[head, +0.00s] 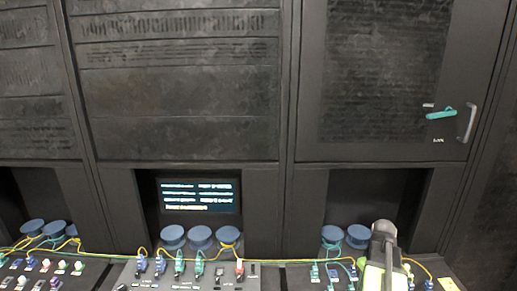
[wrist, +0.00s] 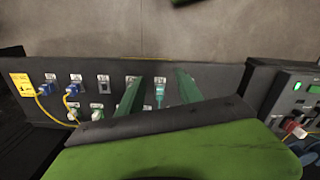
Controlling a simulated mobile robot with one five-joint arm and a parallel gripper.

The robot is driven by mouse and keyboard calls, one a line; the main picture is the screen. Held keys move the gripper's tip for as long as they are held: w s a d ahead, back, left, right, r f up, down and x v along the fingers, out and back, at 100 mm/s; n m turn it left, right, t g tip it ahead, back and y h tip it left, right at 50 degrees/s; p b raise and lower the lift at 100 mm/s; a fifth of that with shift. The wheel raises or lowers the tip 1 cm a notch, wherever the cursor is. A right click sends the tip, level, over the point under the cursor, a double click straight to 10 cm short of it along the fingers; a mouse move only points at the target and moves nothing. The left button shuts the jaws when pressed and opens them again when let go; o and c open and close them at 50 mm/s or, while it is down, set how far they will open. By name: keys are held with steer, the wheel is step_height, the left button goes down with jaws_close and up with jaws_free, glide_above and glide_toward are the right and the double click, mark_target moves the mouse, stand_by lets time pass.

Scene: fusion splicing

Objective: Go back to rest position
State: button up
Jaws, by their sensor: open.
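My gripper (wrist: 161,76) shows in the wrist view with its two green fingers apart and nothing held between them. It is over a dark connector panel (wrist: 215,77), and a green plug (wrist: 160,92) sits in the panel in the gap between the fingers. Whether a finger touches the panel cannot be told. In the head view my grey and green arm stands at the lower right, in front of the right-hand console, and hides part of it; the fingertips cannot be made out there.
Blue plugs (wrist: 73,89) with yellow cables are on the panel, left of my fingers. A second console with a lit green button (wrist: 298,86) is at right. Tall dark cabinets (head: 180,90), blue spools (head: 201,235) and a lit screen (head: 198,195) stand behind the consoles.

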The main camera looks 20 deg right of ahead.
steer(key=w+a+f+b, duration=0.3)
steer(key=a, duration=1)
steer(key=w+a+f+b, duration=0.3)
steer(key=a, duration=1.1)
steer(key=w+a+f+b, duration=0.3)
steer(key=w+a+f, duration=0.1)
steer(key=a, duration=0.9)
steer(key=shift+a+n, duration=0.2)
steer(key=shift+n, duration=0.1)
steer(key=shift+c, duration=0.2)
